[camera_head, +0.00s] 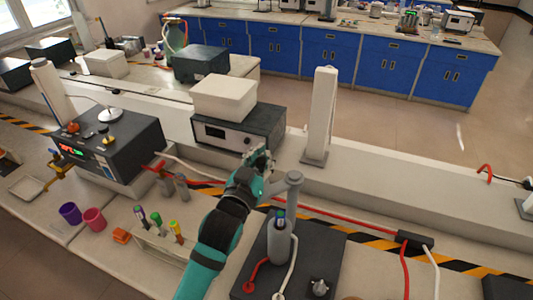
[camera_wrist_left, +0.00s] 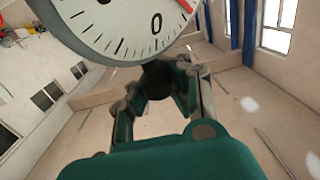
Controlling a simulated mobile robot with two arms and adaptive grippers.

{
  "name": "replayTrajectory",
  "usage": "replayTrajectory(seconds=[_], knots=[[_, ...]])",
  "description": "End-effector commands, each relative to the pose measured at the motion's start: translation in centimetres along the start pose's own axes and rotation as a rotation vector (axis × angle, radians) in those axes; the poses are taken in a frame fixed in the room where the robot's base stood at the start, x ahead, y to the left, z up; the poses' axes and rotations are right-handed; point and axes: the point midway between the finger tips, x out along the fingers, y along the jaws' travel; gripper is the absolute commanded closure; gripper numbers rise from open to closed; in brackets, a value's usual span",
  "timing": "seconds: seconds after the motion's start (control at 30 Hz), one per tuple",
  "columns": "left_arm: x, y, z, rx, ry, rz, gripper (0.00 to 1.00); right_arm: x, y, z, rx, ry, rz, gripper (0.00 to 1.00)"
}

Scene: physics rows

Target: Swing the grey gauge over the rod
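The grey gauge shows large in the left wrist view (camera_wrist_left: 120,30), with a white dial, black marks, a 0 and a red needle. A black round knob (camera_wrist_left: 158,80) at its lower edge sits between my left fingers, which appear closed on it. In the head view my left gripper (camera_head: 261,158) is beside a grey arm that joins a round-topped grey post (camera_head: 294,181). The gauge is hard to make out there. A rod with a green and blue top (camera_head: 280,216) stands upright in a grey cylinder (camera_head: 279,243) on a dark box (camera_head: 255,262). My right gripper is not in view.
A black instrument (camera_head: 238,130) with a white box on it and a white upright post (camera_head: 320,115) stand behind the gripper. A rack of coloured tubes (camera_head: 160,238) is left of my arm. Red and white cables (camera_head: 350,222) run along the bench to the right.

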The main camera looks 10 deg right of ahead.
Motion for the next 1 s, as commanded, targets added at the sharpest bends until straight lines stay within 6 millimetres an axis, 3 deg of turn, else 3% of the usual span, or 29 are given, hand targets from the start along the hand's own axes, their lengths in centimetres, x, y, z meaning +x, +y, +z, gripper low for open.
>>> replayTrajectory(seconds=[0.3, 0.33, 0.63, 1.0], knots=[[-0.1, -0.6, 0.6, 0.002, -0.012, -0.011, 1.00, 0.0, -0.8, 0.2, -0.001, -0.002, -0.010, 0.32], [-0.1, -0.6, 0.6, 0.002, -0.013, -0.011, 0.92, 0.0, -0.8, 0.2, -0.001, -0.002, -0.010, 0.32], [-0.1, -0.3, 0.4, 0.001, -0.008, -0.006, 0.52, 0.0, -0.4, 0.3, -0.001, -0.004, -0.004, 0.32], [-0.7, -0.2, 0.2, -0.001, -0.003, -0.003, 0.52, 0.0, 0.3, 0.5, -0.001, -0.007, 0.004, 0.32]])
